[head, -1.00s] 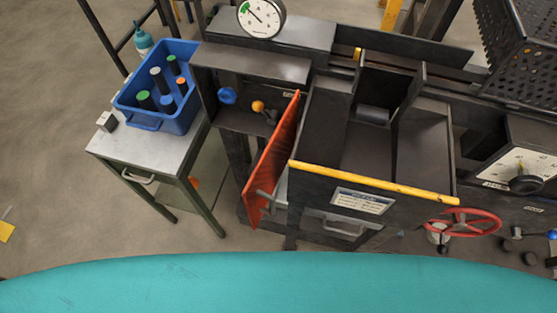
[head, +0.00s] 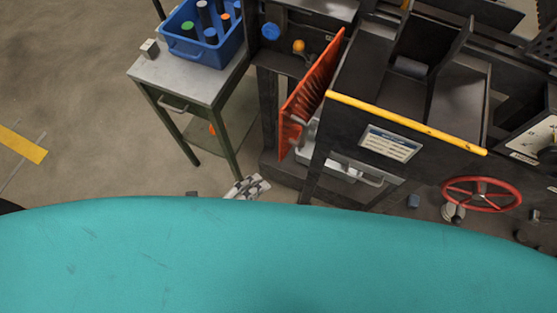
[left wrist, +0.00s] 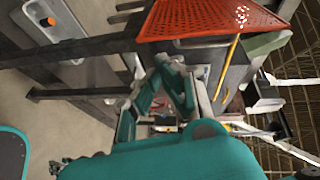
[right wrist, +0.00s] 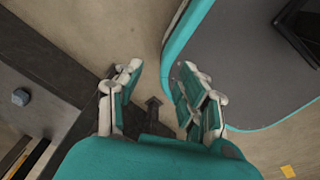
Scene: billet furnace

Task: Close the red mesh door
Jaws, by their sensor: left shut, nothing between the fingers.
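The red mesh door (head: 311,95) stands open at the left of the dark furnace frame, seen steeply from above. A pale handle shows on its lower right side. My left gripper (head: 247,187) is partly in view below and left of the door, apart from it, with its rear hidden by my teal body. In the left wrist view the door (left wrist: 215,18) spans the top, and the fingers (left wrist: 163,72) are together and empty below it. My right gripper (right wrist: 160,78) is open and empty over the floor in the right wrist view.
A metal side table (head: 190,80) carries a blue bin (head: 205,45) with several bottles. A yellow-edged chute front (head: 410,123), a drawer handle (head: 360,172) and a red handwheel (head: 481,194) are right of the door. Floor between table and furnace is clear.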

